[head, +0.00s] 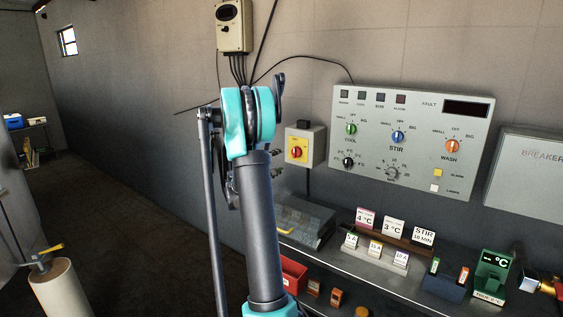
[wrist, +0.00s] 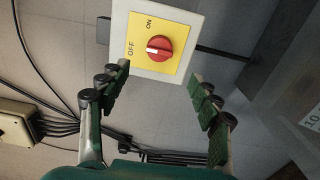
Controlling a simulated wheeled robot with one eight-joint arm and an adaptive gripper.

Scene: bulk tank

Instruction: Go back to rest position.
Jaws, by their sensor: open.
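My gripper (wrist: 160,98) is open and empty in the wrist view, its two padded fingers spread apart. Beyond the fingertips is a yellow and white switch box with a red rotary knob (wrist: 160,48), marked ON and OFF; nothing shows the fingers touching it. In the head view my arm stands raised in the middle, and my gripper is mostly hidden behind its teal joint. The same switch box (head: 304,145) is on the wall just right of the arm.
A grey control panel (head: 411,193) with coloured knobs hangs to the right, with a breaker box (head: 530,175) beside it. A shelf below holds cards, small blocks and a red bin (head: 293,276). A meter box (head: 233,28) with cables is above. Open floor (head: 130,235) lies left.

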